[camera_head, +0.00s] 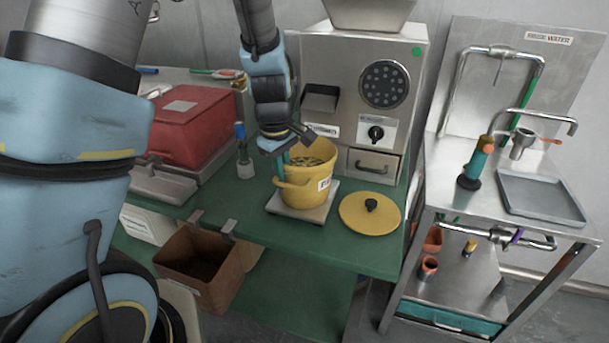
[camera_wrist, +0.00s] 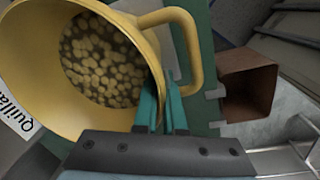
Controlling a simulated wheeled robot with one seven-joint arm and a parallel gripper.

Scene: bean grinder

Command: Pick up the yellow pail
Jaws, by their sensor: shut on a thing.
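The yellow pail (camera_head: 304,188) stands upright on a flat scale plate (camera_head: 316,212) on the green counter, below the grinder. It has a side handle and a white label, and holds beans. In the wrist view the pail (camera_wrist: 28,75) fills the upper left, with its handle (camera_wrist: 186,35) at the top centre and beans inside. My gripper (camera_head: 284,160) reaches down from above at the pail's left rim. Its teal fingers (camera_wrist: 162,95) are shut on the pail's wall near the handle, one finger inside the rim. Whether the pail is clear of the plate cannot be told.
The yellow lid (camera_head: 355,214) with a black knob lies right of the pail. The steel grinder (camera_head: 345,75) stands behind. A red box (camera_head: 190,125) is at left. A brown bin (camera_head: 195,262) hangs at the counter's front. A sink stand (camera_head: 480,195) is at right.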

